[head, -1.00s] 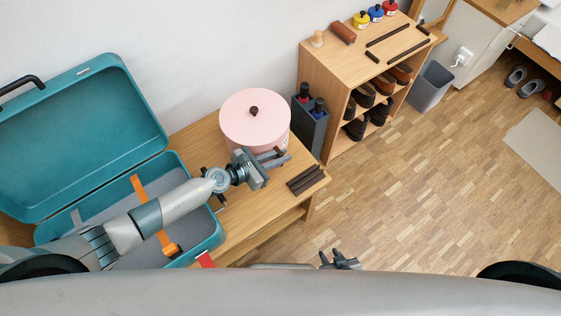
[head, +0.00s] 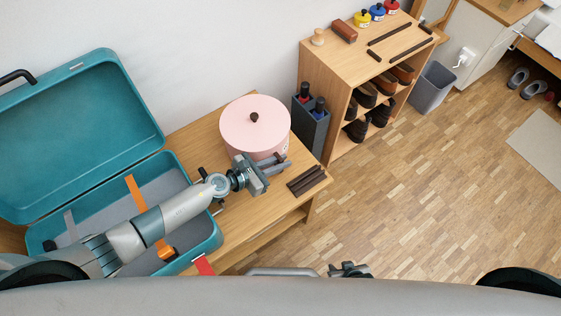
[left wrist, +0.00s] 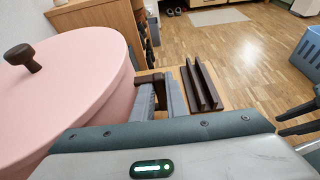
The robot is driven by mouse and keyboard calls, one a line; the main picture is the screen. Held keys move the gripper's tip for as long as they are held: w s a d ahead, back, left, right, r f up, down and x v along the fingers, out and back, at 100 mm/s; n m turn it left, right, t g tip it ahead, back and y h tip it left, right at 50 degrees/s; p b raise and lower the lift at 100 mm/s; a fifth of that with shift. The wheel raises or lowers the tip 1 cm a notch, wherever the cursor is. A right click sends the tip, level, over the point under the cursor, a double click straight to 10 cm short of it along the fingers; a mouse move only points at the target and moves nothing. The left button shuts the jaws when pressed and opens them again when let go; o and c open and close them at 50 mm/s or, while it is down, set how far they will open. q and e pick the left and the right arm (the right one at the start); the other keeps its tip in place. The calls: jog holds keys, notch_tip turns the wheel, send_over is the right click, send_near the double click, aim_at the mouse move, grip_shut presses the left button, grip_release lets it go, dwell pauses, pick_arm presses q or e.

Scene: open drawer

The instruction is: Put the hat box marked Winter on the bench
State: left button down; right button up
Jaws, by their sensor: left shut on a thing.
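The pink round hat box (head: 250,125) has a lid with a dark knob and stands at the back of the wooden bench (head: 243,222). A small label shows on its right side, too small to read. It fills the left of the left wrist view (left wrist: 60,85). My left gripper (head: 275,163) is at its near right side, shut on a dark brown handle piece (left wrist: 152,82) that appears to belong to the box. Whether the box touches the bench is hidden. My right gripper (head: 348,268) is low in the head view, apart from everything, its fingers spread.
An open teal suitcase (head: 85,130) lies on the bench's left, under my left arm. Dark brown bars (head: 306,181) lie at the bench's right end. A dark bottle holder (head: 310,122) and a shoe shelf (head: 345,65) stand behind.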

pick_arm(q)
jog(key=c, duration=1.8)
grip_release()
pick_arm(e)
jog(key=shift+s, duration=0.1)
pick_arm(q)
jog(key=shift+o, duration=0.2)
pick_arm(e)
jog(key=shift+r, duration=0.1)
